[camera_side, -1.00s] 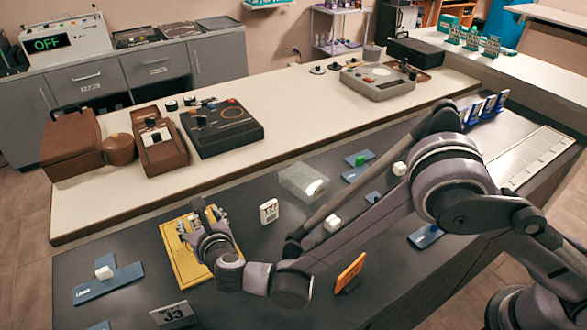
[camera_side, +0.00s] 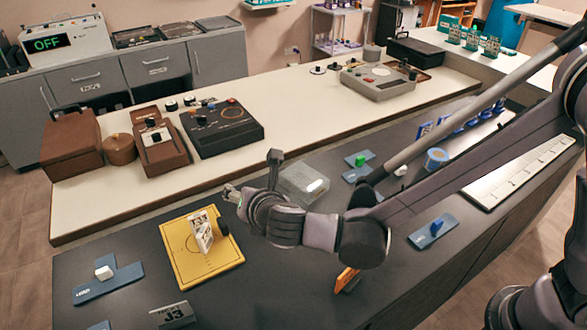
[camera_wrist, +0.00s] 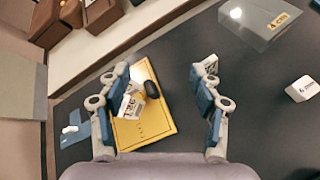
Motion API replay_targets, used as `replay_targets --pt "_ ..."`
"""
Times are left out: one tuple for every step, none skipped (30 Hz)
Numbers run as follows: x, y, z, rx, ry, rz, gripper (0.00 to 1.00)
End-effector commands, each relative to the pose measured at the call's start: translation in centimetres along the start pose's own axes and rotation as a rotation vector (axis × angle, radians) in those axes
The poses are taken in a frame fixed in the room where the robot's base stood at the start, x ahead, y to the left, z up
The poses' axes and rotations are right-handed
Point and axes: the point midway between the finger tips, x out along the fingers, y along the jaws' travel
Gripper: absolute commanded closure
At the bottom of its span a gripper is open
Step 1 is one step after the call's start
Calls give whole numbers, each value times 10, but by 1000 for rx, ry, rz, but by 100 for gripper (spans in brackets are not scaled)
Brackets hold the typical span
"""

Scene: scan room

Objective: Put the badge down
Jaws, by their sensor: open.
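A white printed badge (camera_side: 201,231) stands on edge on the yellow board (camera_side: 182,264), with a dark rounded piece (camera_side: 222,226) right beside it. In the wrist view the badge (camera_wrist: 131,105) and yellow board (camera_wrist: 150,130) lie between and beyond my fingers, with the left finger partly overlapping the badge. My gripper (camera_wrist: 163,85) is open and empty. In the side view it is up and to the right of the badge, apart from it.
A clear case (camera_side: 304,183) stands behind my wrist. Blue pieces with a white block (camera_side: 104,272) lie left of the board. A J3 label block (camera_side: 172,315) is at the front, and an orange plate (camera_side: 346,279) is below my arm.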

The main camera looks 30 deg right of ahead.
Motion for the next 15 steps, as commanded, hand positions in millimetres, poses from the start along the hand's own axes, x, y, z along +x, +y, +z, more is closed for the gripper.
replay_targets --pt "-2 -18 22 113 17 -34 36" --pt "-4 -27 32 183 28 -52 36" --pt "-6 -39 44 274 41 -75 36" --pt "-8 -49 53 345 50 -93 36" --pt "-11 -58 61 414 58 -111 36" --pt "-15 -71 72 508 67 -135 36" --pt "-19 -81 79 578 73 -153 36" --pt "-23 -90 85 650 78 -170 36" --pt "-28 -104 94 744 84 -193 36" --pt "-32 -114 100 817 86 -210 36" --pt "-37 -123 105 888 88 -227 36" --pt "-44 -136 111 984 90 -249 36" --pt "-49 -146 115 1056 90 -266 36" --pt "-54 -155 119 1128 90 -282 36" --pt "-61 -168 123 1225 88 -304 36"
